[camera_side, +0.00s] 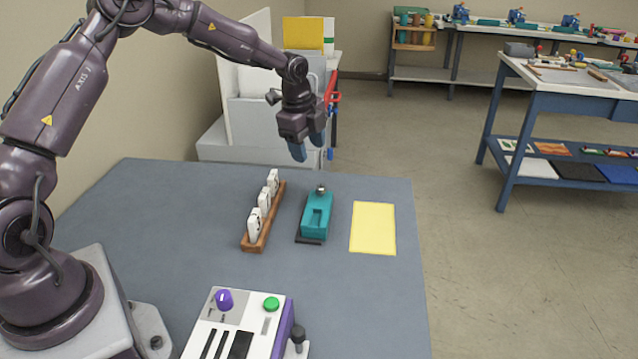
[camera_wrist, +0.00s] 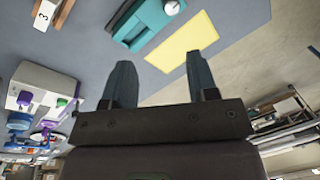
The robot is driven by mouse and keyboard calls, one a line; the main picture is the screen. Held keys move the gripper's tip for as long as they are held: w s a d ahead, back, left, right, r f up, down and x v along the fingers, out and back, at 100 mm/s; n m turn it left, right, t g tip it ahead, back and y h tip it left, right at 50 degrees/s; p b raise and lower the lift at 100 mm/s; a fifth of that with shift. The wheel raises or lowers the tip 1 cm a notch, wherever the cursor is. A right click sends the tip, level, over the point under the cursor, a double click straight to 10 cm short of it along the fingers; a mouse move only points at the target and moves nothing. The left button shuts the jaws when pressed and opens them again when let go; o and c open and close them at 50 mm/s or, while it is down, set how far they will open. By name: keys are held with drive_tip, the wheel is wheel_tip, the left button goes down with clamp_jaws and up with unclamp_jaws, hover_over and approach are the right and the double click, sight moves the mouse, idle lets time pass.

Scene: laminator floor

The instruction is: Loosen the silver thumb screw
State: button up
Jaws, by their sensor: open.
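The silver thumb screw (camera_side: 321,189) is a small round knob on the far end of a teal fixture (camera_side: 316,216) on the grey-blue table. In the wrist view the silver thumb screw (camera_wrist: 172,8) sits near the top edge, on the teal fixture (camera_wrist: 140,22), which is partly cut off there. My gripper (camera_side: 310,155) is open and empty. It hangs in the air above the far part of the table, apart from the fixture. In the wrist view its two fingers (camera_wrist: 162,75) stand apart with nothing between them.
A wooden rack (camera_side: 256,238) with numbered white blocks stands left of the fixture. A yellow sheet (camera_side: 373,228) lies to its right. A white control box (camera_side: 238,325) with a purple knob and a green button is at the front. The table's right side is mostly clear.

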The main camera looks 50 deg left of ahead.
sight(320, 187)
drive_tip(key=w+f+m, duration=0.1)
drive_tip(key=f, duration=0.3)
drive_tip(key=w+f+m, duration=0.1)
drive_tip(key=f, duration=0.2)
drive_tip(key=w+f, duration=0.1)
drive_tip(key=f, duration=0.3)
drive_tip(key=shift+w+a+f+m, duration=0.25)
drive_tip(key=shift+a+f+m, duration=0.05)
drive_tip(key=shift+a+m, duration=0.1)
drive_tip(key=c, duration=0.9)
